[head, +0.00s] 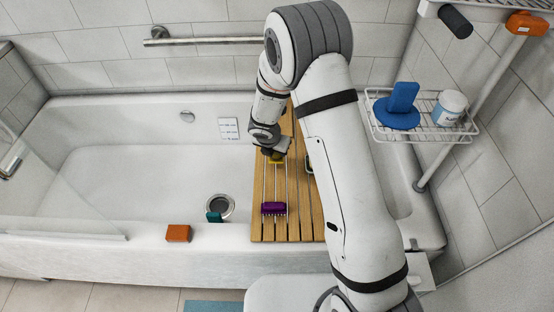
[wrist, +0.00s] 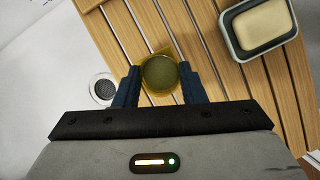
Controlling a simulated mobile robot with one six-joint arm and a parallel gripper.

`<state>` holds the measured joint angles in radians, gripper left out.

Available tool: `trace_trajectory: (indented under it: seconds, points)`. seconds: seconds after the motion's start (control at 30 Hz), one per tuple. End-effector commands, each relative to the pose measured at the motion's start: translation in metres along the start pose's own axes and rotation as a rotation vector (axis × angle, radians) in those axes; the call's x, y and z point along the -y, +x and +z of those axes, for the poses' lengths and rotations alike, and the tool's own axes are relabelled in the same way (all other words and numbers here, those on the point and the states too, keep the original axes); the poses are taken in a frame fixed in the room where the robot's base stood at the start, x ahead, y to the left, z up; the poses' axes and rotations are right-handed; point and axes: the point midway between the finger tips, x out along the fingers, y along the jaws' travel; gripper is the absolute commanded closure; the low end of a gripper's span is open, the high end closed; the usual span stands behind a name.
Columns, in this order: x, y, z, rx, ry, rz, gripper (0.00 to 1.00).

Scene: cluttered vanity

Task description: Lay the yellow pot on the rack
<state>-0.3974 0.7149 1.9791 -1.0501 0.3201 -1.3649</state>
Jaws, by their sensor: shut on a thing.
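The yellow pot (head: 277,159) is mostly hidden under my wrist in the head view. In the wrist view the pot (wrist: 160,73) has a round, dark olive top with yellow edges. My gripper (wrist: 160,86) is shut on it, with one dark finger on each side. Pot and gripper are over the slatted wooden rack (head: 292,225) that lies across the bathtub. The slats also show in the wrist view (wrist: 215,60). I cannot tell whether the pot touches them. A white wire rack (head: 428,131) is fixed at the right wall.
A purple block (head: 274,208) lies near the wooden rack's front. A soap dish (wrist: 258,28) with a pale bar stands right of my gripper. Blue things (head: 400,105) and a white jar (head: 450,106) occupy the wire rack.

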Motion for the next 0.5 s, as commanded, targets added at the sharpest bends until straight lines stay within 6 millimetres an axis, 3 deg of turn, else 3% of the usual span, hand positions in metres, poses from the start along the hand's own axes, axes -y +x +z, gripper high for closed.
trace_trajectory:
  seconds: [0.1, 0.2, 0.5]
  points:
    - [0.0, 0.021, -0.009, -0.002, -0.002, -0.001, 0.88]
    - [0.0, 0.029, -0.013, -0.002, -0.001, -0.001, 0.88]
    - [0.0, 0.03, -0.013, -0.001, -0.001, 0.0, 0.88]
